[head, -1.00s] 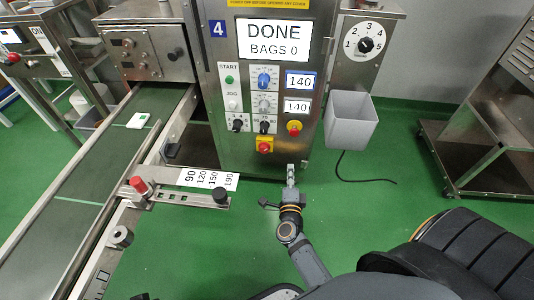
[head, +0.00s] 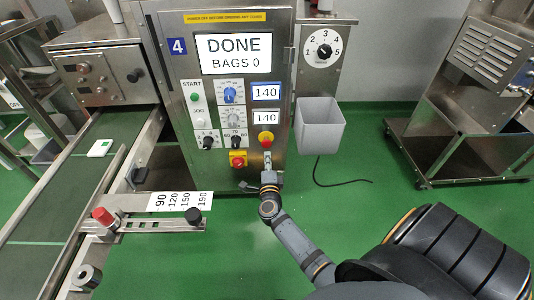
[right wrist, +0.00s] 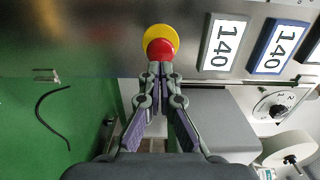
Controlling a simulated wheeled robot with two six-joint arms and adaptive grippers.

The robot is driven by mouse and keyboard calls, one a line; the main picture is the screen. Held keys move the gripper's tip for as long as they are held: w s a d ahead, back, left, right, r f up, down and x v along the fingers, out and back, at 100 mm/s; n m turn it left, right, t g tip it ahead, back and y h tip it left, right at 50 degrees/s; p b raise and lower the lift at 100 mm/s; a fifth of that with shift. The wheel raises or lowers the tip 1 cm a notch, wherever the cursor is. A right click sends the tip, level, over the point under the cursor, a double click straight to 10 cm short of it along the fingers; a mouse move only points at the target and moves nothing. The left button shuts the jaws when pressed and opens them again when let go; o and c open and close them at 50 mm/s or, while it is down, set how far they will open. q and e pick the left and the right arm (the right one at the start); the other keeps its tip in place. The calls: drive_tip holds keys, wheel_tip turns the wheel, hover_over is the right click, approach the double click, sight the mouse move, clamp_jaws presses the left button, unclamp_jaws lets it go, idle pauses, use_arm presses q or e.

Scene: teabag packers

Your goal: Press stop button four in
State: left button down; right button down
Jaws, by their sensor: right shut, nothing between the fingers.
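The button also shows in the right wrist view (right wrist: 160,47), straight ahead of the fingertips. My right gripper (head: 267,157) is just below the button in the head view, its fingers pointing up toward it. In the right wrist view the gripper (right wrist: 160,68) is shut and empty, its tips at the button's lower edge. I cannot tell whether they touch it. My left gripper is not in view.
A red-and-yellow switch (head: 238,160) sits left of and below the button. A grey bin (head: 320,125) hangs to the right of the panel. A conveyor (head: 75,170) with a size scale (head: 180,201) lies to the left.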

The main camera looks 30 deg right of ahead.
sight(267, 146)
drive_tip(key=x, duration=0.3)
drive_tip(key=shift+w+d+b, duration=0.15)
drive_tip(key=shift+w+b, duration=0.2)
drive_tip(key=shift+b, duration=0.05)
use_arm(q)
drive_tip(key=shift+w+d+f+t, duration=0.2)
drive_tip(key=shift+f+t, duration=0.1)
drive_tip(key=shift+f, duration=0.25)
